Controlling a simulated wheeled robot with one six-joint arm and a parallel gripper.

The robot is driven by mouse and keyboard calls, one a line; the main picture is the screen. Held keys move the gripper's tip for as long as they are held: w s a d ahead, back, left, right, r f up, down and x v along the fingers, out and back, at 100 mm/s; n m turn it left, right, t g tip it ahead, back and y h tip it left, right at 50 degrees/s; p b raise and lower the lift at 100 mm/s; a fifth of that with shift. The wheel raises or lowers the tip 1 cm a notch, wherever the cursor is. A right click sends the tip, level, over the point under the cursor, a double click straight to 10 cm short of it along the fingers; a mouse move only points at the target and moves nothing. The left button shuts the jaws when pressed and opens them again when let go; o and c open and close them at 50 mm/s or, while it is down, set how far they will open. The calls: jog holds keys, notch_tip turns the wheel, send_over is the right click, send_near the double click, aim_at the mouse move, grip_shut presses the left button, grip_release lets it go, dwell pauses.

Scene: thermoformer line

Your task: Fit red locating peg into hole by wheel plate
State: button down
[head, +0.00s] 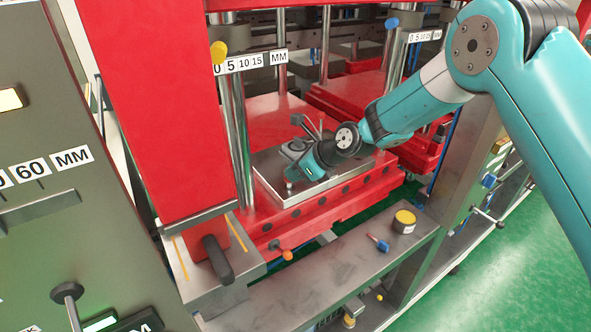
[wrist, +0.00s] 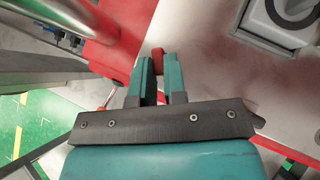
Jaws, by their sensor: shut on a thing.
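My gripper (wrist: 160,62) is shut on the red locating peg (wrist: 158,53), whose red end shows between the fingertips in the wrist view. In the head view my gripper (head: 291,180) is low over the front left part of the metal plate (head: 340,184) on the red press bed. The peg is not clear there. A grey block with a rounded dark part (wrist: 290,14), possibly the wheel plate, is at the upper right of the wrist view, apart from the fingers. I cannot make out the hole. I cannot tell whether the peg touches the plate.
A steel press column (head: 236,130) and a red upright (head: 150,110) stand left of my gripper. Green floor (head: 480,270) is open at right.

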jog(key=shift+f+b, duration=0.55)
jog(key=shift+f, duration=0.6)
jog(key=c, duration=1.1)
grip_release()
jog(key=b+v, duration=0.5)
jog(key=v, duration=1.2)
jog(key=shift+s+d+r, duration=0.1)
jog(key=shift+d, duration=0.05)
